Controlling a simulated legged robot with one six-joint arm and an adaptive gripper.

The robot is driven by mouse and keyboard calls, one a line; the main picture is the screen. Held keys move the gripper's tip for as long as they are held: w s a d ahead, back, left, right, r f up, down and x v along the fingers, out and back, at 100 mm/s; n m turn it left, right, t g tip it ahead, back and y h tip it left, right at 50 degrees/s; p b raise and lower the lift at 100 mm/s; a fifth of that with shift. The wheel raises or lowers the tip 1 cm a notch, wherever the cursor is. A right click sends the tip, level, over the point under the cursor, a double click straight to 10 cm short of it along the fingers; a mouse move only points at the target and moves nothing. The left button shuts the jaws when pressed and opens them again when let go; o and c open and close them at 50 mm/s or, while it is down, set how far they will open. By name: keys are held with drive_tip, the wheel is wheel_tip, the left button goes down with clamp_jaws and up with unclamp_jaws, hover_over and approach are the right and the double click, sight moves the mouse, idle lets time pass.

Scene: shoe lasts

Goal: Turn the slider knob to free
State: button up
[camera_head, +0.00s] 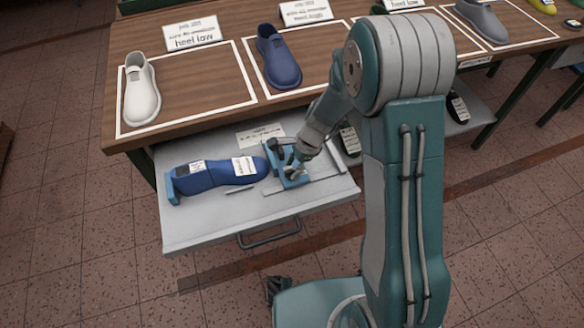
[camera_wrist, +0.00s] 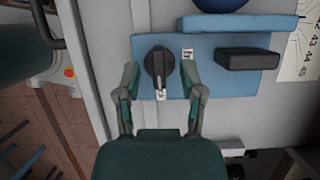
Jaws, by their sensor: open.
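The slider knob (camera_wrist: 160,66) is a round black dial with a raised bar, on a light-blue plate (camera_wrist: 220,88) in the wrist view. Its bar runs up and down in the picture, its lower end close to a small white label (camera_wrist: 161,95). A second white label (camera_wrist: 187,54) lies right of the knob. The letters are too small to read surely. My gripper (camera_wrist: 160,72) is open, one finger on each side of the knob, with visible gaps. In the head view my gripper (camera_head: 294,168) is over the blue fixture (camera_head: 279,151), hiding the knob.
The fixture stands in an open grey drawer (camera_head: 190,231) below the wooden table (camera_head: 210,88). A blue shoe last (camera_head: 222,173) lies left of it. A black block (camera_wrist: 247,58) sits right of the knob. A white shoe (camera_head: 141,90) and a blue shoe (camera_head: 278,58) stand on the table.

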drive_tip(key=shift+a+f, duration=0.2)
drive_tip(key=shift+f, duration=0.15)
clamp_jaws()
